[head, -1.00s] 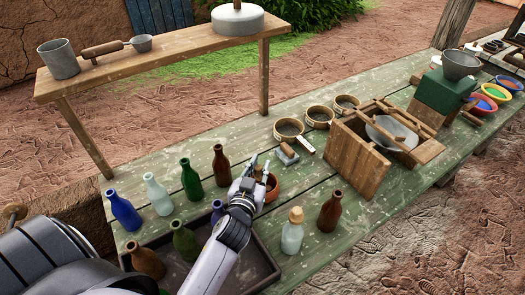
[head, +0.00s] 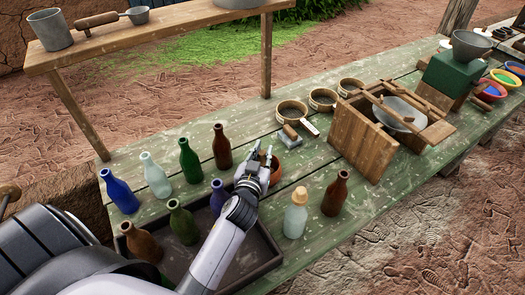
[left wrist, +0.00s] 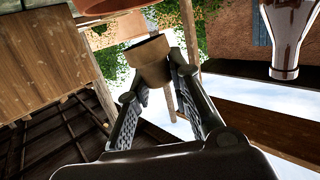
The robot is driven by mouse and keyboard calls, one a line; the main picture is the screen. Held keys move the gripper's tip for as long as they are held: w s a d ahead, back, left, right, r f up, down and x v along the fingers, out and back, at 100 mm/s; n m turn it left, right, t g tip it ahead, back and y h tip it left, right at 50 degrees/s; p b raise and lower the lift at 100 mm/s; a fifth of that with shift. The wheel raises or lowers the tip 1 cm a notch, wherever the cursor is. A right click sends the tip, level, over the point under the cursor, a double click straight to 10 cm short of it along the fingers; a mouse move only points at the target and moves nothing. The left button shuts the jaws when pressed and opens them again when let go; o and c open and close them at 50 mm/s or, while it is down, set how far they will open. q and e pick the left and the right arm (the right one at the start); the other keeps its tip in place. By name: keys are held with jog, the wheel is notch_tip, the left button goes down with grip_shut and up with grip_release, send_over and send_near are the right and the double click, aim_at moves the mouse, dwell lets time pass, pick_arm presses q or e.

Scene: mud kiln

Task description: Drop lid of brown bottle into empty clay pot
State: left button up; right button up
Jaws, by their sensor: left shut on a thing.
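My left gripper (head: 263,153) is above the table, just left of the small clay pot (head: 291,165) and partly covering it. In the left wrist view its fingers (left wrist: 152,72) are shut on a small tan, tapered lid (left wrist: 146,62). In the head view the lid is too small to make out. The pot's inside is mostly hidden. Open brown bottles stand at the back (head: 222,147), at the right (head: 336,194) and in the tray (head: 141,243); I cannot tell which one the lid came from. My right gripper is not in view.
A clear bottle with a tan stopper (head: 296,214) stands near the pot. Blue, clear and green bottles (head: 190,160) are at the left. A dark tray (head: 262,262) lies under my arm. Sieves (head: 292,112) and a wooden box (head: 362,142) stand beyond the pot.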

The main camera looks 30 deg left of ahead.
aim_at(263, 153)
pick_arm(q)
jog(key=o, duration=0.9)
jog(key=shift+r, duration=0.1)
notch_tip(263, 153, up, 10)
jog(key=shift+f, duration=0.1)
dwell(0.5)
